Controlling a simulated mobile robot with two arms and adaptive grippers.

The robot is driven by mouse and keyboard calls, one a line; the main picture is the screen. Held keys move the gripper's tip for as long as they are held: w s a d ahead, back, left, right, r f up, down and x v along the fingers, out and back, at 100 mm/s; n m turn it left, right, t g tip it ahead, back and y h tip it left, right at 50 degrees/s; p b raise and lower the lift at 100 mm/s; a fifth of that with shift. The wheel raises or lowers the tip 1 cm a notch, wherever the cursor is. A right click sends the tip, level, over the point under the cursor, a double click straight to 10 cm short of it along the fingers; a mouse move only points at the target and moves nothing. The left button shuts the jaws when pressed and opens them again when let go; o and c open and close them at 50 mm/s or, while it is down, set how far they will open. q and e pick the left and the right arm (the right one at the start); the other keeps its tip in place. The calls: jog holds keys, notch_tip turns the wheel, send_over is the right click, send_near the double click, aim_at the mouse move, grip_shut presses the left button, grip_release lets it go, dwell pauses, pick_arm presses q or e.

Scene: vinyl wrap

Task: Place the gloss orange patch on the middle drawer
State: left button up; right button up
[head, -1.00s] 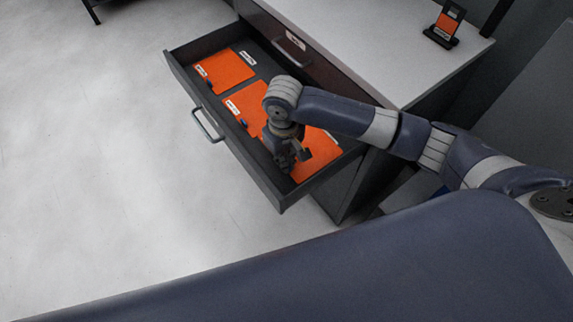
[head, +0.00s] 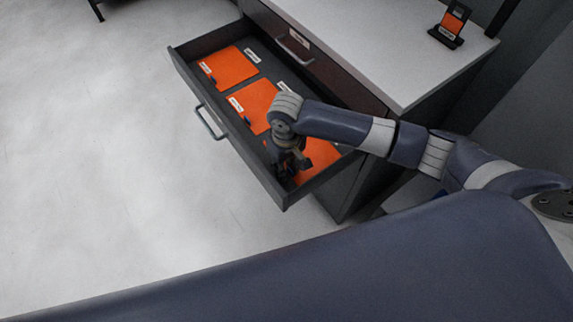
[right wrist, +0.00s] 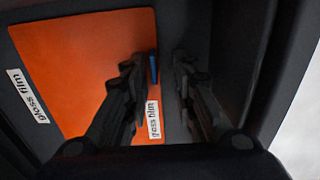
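The open drawer (head: 232,139) holds three orange patches: one at the far end (head: 229,67), one in the middle (head: 254,104), and one at the near end (head: 322,157). My right gripper (head: 292,168) is down over the near patch and hides part of it. In the right wrist view this orange patch (right wrist: 85,60) has a label reading "gloss film" and a small blue tab (right wrist: 153,67) at its edge. My right gripper (right wrist: 160,62) is open, with the tab between its fingers, close to the left one. I cannot tell if they touch. My left gripper is not in view.
The cabinet has a white top (head: 380,50) with a small black stand holding an orange sample (head: 452,22) at its far right. A closed, labelled drawer front with a handle (head: 295,48) is above the open drawer. The floor at left is clear.

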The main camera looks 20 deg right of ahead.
jog(key=shift+r, duration=0.1)
jog(key=shift+r, duration=0.35)
notch_tip(320, 180, up, 11)
jog(key=shift+r+p, duration=0.2)
jog(key=shift+p, duration=0.1)
dwell(0.4)
